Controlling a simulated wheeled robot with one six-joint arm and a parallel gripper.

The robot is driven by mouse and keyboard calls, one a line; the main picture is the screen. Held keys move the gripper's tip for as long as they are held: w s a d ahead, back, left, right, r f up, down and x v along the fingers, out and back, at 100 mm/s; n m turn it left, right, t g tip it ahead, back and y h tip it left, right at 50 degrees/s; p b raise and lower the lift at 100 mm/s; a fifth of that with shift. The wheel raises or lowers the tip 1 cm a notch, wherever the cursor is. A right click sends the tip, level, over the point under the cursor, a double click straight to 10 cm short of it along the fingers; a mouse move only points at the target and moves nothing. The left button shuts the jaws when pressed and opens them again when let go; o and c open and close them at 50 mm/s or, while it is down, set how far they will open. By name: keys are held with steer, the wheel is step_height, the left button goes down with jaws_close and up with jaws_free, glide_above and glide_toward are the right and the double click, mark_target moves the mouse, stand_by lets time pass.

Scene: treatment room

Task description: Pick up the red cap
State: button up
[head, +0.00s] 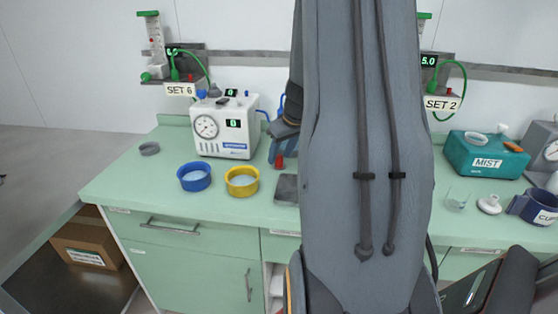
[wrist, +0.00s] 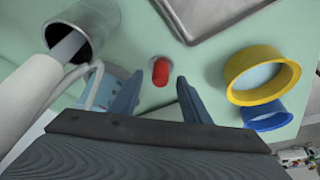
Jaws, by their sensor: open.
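The red cap (wrist: 160,73) stands on the pale green counter in the wrist view, roughly centred between my finger tips. It also shows as a small red piece in the head view (head: 279,162), just below my gripper. My gripper (wrist: 158,80) is open, with one blue finger on each side of the cap in the picture. The space between the fingers looks empty. I cannot tell how far above the cap the fingers are. In the head view my arm hides much of the counter's middle.
A yellow-rimmed bowl (head: 242,181) and a blue bowl (head: 194,176) stand left of the cap. A metal tray (head: 286,189) lies in front. A white machine with a gauge (head: 225,126) stands behind the bowls.

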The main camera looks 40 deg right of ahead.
jaws_close()
steer(key=shift+r, duration=0.1)
